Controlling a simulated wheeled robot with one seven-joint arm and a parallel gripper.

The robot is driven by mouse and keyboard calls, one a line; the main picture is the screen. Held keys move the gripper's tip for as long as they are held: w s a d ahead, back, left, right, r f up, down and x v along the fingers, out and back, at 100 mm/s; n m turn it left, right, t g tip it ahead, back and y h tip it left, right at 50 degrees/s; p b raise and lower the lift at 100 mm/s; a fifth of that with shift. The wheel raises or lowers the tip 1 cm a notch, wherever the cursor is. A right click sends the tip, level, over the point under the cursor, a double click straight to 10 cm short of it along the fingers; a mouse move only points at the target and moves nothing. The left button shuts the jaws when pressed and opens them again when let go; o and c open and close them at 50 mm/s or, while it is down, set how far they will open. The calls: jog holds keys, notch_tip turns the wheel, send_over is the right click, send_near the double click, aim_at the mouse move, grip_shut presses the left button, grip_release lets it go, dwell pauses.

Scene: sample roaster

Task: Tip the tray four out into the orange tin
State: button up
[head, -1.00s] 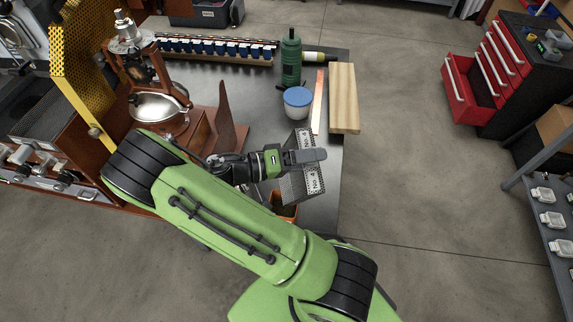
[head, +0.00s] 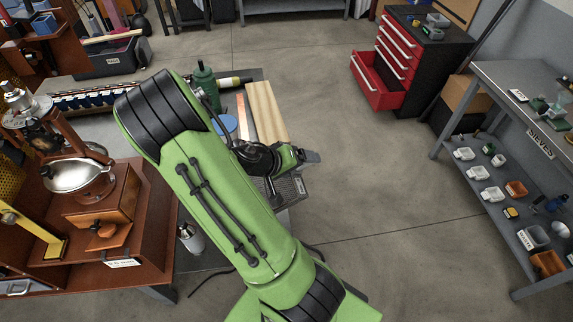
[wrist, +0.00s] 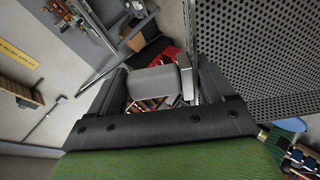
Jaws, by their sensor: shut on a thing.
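My gripper (head: 306,157) is shut on a perforated metal tray, tray four (head: 291,190), at the bench's right edge in the head view. The tray is partly hidden behind my arm, with a white label on its visible side. In the wrist view, the tray's perforated wall (wrist: 262,55) fills the upper right, beside the grey finger pads (wrist: 160,82). I cannot tell what is in the tray. The orange tin on the bench is hidden behind my arm and the tray in the head view.
The roaster (head: 85,180) is at left. A red drawer (head: 378,85) stands open at the back. Shelving (head: 500,108) is at right; open floor lies between.

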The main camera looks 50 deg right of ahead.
jog(key=s+d+f+t+y, duration=0.1)
jog(key=s+d+f+y, duration=0.25)
jog(key=d+f, duration=0.4)
jog(key=d+f+t+y+b, duration=0.2)
jog(key=d+f+y+b, duration=0.2)
jog(key=f, duration=1.1)
jog(key=y+b, duration=0.2)
jog(key=b, duration=0.2)
jog(key=shift+s+d+f+t, duration=0.2)
jog(key=shift+s+f+t, duration=0.1)
jog(key=shift+s+f, duration=0.1)
jog(key=shift+s, duration=0.1)
